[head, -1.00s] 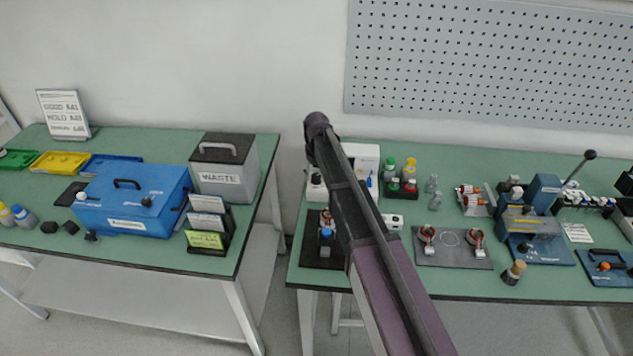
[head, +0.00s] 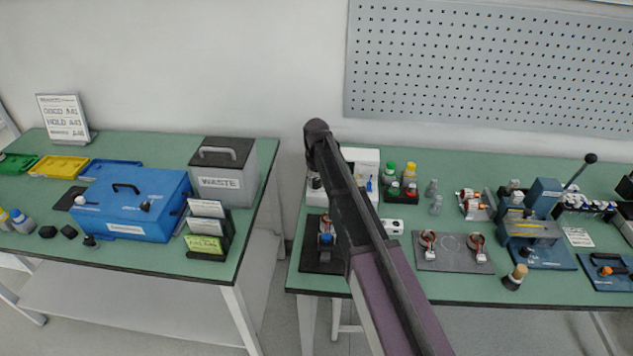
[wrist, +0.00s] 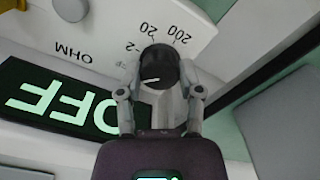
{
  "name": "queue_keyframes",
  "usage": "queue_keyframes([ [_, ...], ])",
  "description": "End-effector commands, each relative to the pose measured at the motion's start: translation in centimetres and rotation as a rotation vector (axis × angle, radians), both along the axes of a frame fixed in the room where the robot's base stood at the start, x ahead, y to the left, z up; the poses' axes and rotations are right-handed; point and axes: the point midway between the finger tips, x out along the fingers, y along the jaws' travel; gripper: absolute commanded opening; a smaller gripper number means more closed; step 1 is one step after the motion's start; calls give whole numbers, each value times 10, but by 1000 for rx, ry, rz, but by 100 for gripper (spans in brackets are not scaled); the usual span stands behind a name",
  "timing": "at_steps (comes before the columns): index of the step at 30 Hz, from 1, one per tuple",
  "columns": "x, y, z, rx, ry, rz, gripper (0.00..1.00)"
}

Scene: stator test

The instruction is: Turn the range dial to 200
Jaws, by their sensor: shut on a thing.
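The range dial (wrist: 158,68) is a round black knob with a white pointer line, on a white meter panel (wrist: 85,28) in the wrist view. The scale marks 2, 20 and 200 appear upside down around its far side. The pointer line lies toward the left of the picture, away from the 200 mark (wrist: 181,33). My gripper (wrist: 160,85) is shut on the dial, one finger on each side. A dark display (wrist: 62,105) beside it shows OFF in green, upside down. In the head view my arm covers much of the white meter (head: 364,160) and hides the dial.
The meter stands at the left end of the right green bench (head: 455,280). Bottles (head: 410,174), a dark mat (head: 455,262) with copper-wound parts and a blue press (head: 543,195) stand to its right. A gap separates it from the left bench with the waste bin (head: 221,183).

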Motion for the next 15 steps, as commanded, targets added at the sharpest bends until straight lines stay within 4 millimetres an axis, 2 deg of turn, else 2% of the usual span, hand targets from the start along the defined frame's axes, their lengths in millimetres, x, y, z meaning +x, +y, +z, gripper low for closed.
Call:
queue_keyframes([
  [5,1,-2,0,-3,-1,-61,17],
  [15,0,0,0,-3,-1,-317,17],
])
